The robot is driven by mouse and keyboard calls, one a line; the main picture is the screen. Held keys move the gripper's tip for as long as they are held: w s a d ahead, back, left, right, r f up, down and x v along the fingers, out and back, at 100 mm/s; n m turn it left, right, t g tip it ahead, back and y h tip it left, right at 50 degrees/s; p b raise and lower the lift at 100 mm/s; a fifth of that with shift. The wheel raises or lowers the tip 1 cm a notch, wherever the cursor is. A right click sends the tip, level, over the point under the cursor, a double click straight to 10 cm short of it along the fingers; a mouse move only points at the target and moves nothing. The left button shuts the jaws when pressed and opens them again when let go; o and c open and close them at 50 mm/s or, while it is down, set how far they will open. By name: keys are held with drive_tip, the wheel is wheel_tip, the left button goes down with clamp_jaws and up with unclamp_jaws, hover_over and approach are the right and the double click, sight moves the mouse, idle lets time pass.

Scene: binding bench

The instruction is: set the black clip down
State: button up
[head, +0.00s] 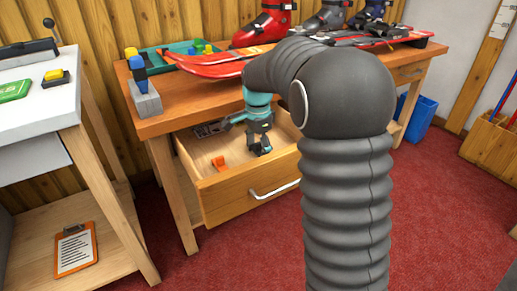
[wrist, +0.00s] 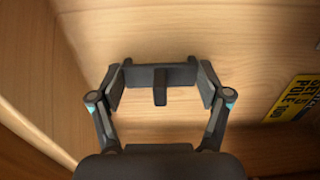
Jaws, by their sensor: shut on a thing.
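My gripper (head: 262,147) is down inside the open wooden drawer (head: 245,207) of the bench. In the wrist view my gripper (wrist: 160,86) is shut on the black clip (wrist: 160,75), a dark bar with a short stub pointing back toward my palm. The clip spans between both fingertips, over bare pale wood. I cannot tell whether it touches the drawer floor. In the head view the clip is too small and dark to tell apart from my fingers.
An orange piece (head: 219,163) lies in the drawer left of my gripper, and dark items (head: 208,130) lie at its back left. A yellow label (wrist: 297,98) shows at right in the wrist view.

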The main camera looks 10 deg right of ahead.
sight(258, 143)
drive_tip(key=shift+f, duration=0.15)
drive_tip(key=o, duration=1.1)
wheel_tip(258, 143, up, 11)
drive_tip(key=shift+r+p, duration=0.1)
drive_tip(key=shift+p, duration=0.8)
drive_tip(key=shift+r, duration=0.5)
drive_tip(key=s+r+n+t, duration=0.2)
drive_tip(key=s+r+n, duration=0.15)
drive_tip(key=s, duration=0.55)
drive_tip(key=s+f+n+t, duration=0.1)
drive_tip(key=s+f+n, duration=0.1)
drive_tip(key=s, duration=0.5)
drive_tip(key=s+f+n+t, duration=0.1)
drive_tip(key=s+f+n, duration=0.1)
drive_tip(key=s+n, duration=0.3)
drive_tip(key=s+f+n+t, duration=0.1)
drive_tip(key=s+f+n, duration=0.2)
drive_tip(key=s, duration=0.6)
drive_tip(key=shift+s+d+n+t, duration=0.1)
drive_tip(key=shift+s+n+t, duration=0.2)
drive_tip(key=shift+n, duration=0.15)
